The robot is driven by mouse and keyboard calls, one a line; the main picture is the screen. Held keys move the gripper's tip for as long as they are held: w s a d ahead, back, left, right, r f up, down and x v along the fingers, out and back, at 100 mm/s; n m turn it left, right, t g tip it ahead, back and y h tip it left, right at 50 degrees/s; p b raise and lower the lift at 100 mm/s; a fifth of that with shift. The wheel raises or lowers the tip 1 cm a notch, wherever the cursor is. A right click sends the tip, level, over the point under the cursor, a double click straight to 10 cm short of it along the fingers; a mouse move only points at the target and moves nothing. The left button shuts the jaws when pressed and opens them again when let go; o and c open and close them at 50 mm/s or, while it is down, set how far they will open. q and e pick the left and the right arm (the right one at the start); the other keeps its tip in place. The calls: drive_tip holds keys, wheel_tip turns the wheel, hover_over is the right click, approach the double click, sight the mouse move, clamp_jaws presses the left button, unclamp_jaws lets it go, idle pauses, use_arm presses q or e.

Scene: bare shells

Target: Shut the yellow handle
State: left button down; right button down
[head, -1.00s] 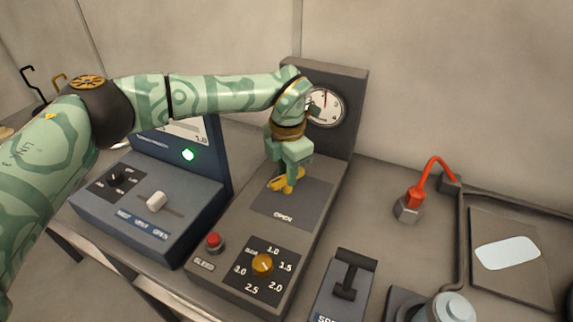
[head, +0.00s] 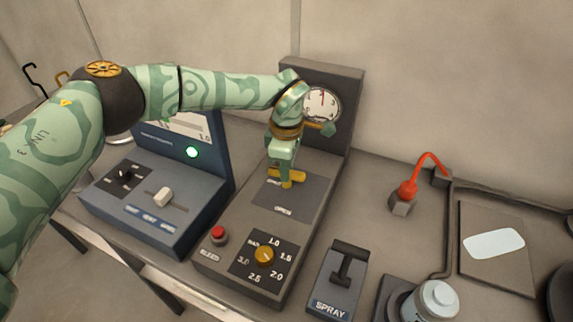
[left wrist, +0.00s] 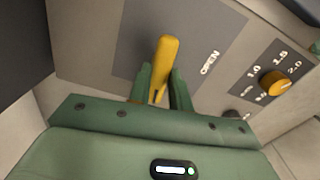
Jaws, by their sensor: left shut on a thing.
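The yellow handle (head: 297,177) is on the dark plate (head: 306,197) of the grey gauge console. In the head view it lies roughly across the plate, above the word OPEN. My left gripper (head: 281,171) reaches down over it from above and is shut on it. In the left wrist view the yellow handle (left wrist: 168,55) stands up between the two green fingers (left wrist: 160,88), with OPEN to its right. The fingers and hand hide its lower part. My right gripper is not in view.
The console has a round gauge (head: 321,104), a red BLEED button (head: 218,235) and an orange dial (head: 265,254). A blue box with a screen (head: 150,205) stands left. A SPRAY lever unit (head: 338,280) and a red-handled part (head: 408,191) are right.

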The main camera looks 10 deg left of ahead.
use_arm(q)
drive_tip(key=shift+r+m, duration=0.1)
drive_tip(key=shift+m, duration=0.7)
drive_tip(key=shift+w, duration=0.1)
drive_tip(key=c, duration=1.3)
unclamp_jaws()
wheel_tip(320, 180, up, 16)
drive_tip(key=shift+r+p, duration=0.1)
drive_tip(key=shift+p, duration=0.95)
